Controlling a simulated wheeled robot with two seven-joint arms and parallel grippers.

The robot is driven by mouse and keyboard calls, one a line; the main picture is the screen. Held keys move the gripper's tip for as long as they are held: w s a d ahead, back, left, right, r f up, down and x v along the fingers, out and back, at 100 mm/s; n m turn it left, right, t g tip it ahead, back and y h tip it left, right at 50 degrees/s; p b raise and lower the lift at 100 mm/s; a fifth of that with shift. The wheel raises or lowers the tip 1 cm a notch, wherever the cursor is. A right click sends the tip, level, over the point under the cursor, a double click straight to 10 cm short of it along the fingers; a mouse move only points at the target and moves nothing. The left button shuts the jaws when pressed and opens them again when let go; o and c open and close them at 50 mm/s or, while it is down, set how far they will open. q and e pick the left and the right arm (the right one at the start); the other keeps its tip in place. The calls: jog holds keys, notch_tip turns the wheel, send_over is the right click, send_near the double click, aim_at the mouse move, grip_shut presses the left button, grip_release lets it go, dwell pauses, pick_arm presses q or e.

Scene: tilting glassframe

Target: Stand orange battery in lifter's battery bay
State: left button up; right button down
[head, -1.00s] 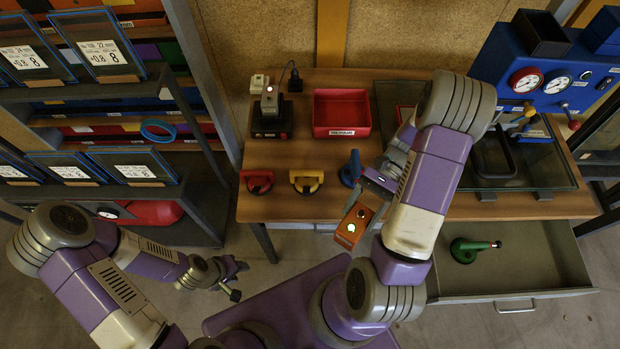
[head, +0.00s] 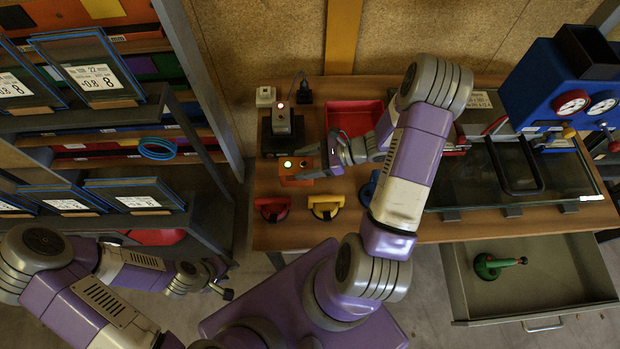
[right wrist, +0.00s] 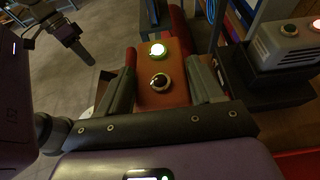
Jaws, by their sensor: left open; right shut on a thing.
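The orange battery (head: 296,176) has a lit green spot and a dark round knob on its face. My right gripper (head: 326,162) is shut on it and holds it over the left part of the table, in front of the black stand. In the right wrist view the battery (right wrist: 162,98) sits between both fingers. Its lower end is hidden, so I cannot tell whether it touches anything. My left gripper (head: 226,279) is open and empty, low at the left and away from the table. I cannot clearly identify the lifter's battery bay.
A grey block (head: 281,120) with a red light stands on the black stand (head: 283,145). A red bin (head: 352,117) is behind my right forearm. Red (head: 271,209), yellow (head: 325,206) and blue cup handles line the front edge.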

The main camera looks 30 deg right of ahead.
jog(key=shift+f+b, duration=0.4)
jog(key=shift+f, duration=3)
jog(key=shift+f, duration=0.1)
jog(key=shift+c, duration=0.8)
grip_release()
jog(key=shift+s, duration=0.1)
